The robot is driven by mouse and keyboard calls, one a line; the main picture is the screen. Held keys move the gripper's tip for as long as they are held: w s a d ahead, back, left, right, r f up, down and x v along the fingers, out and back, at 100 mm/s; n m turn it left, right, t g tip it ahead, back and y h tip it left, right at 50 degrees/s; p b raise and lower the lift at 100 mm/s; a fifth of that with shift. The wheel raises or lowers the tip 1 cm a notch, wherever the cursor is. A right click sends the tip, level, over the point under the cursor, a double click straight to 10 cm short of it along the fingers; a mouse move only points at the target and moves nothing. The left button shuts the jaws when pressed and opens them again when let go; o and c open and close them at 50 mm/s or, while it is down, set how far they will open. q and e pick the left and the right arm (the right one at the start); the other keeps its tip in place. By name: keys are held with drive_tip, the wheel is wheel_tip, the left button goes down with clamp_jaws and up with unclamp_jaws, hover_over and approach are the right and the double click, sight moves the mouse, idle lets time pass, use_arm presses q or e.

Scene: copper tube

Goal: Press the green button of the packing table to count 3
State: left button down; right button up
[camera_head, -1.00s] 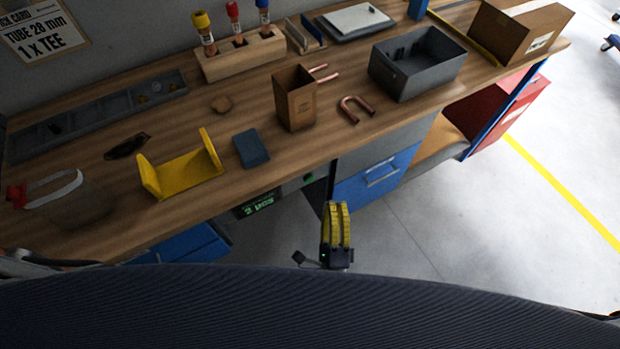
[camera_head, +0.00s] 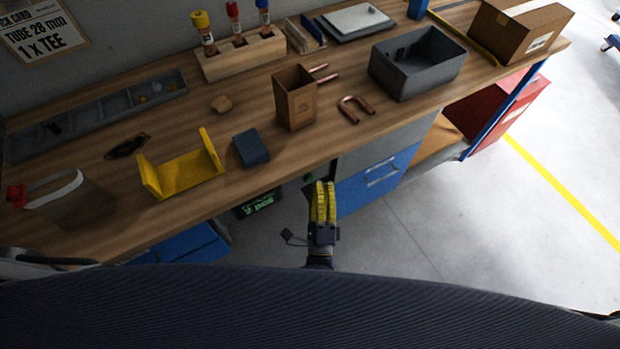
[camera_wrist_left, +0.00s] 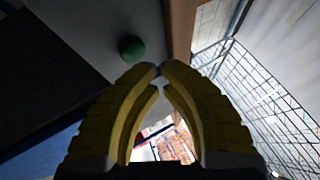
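The green button (camera_wrist_left: 131,48) is a small round knob on a grey panel, up and left of my fingertips in the left wrist view. In the head view a bit of its green (camera_head: 309,178) shows under the table's front edge, just beyond my gripper. My left gripper (camera_head: 321,186) has yellow fingers that point at the table front. In the left wrist view its fingertips (camera_wrist_left: 160,72) meet, with nothing between them, and appear apart from the button. The green-lit counter display (camera_head: 258,204) hangs under the packing table (camera_head: 130,222); its digit is too small to read surely. My right gripper is out of view.
A blue drawer (camera_head: 375,175) stands right of my gripper under the tabletop. On top are a yellow bracket (camera_head: 185,175), a dark blue block (camera_head: 251,149), a brown box (camera_head: 296,103), a copper bend (camera_head: 357,108) and a grey bin (camera_head: 418,75). Floor in front is clear.

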use_arm(q)
drive_tip(key=shift+w+a, duration=0.1)
drive_tip(key=shift+w, duration=0.05)
idle(1.3)
drive_tip(key=shift+w+a, duration=0.15)
drive_tip(key=shift+w, duration=0.05)
drive_tip(key=shift+w+a, duration=0.3)
drive_tip(key=shift+w, duration=0.2)
idle(1.3)
drive_tip(key=shift+s+d, duration=0.1)
drive_tip(key=shift+s, duration=0.05)
drive_tip(key=shift+s+d, duration=0.45)
drive_tip(key=shift+s, duration=0.25)
drive_tip(key=shift+s, duration=0.1)
drive_tip(key=s+d, duration=0.1)
drive_tip(key=s, duration=0.1)
drive_tip(key=s+d, duration=0.1)
drive_tip(key=s, duration=0.1)
drive_tip(key=shift+d, duration=0.4)
idle(0.8)
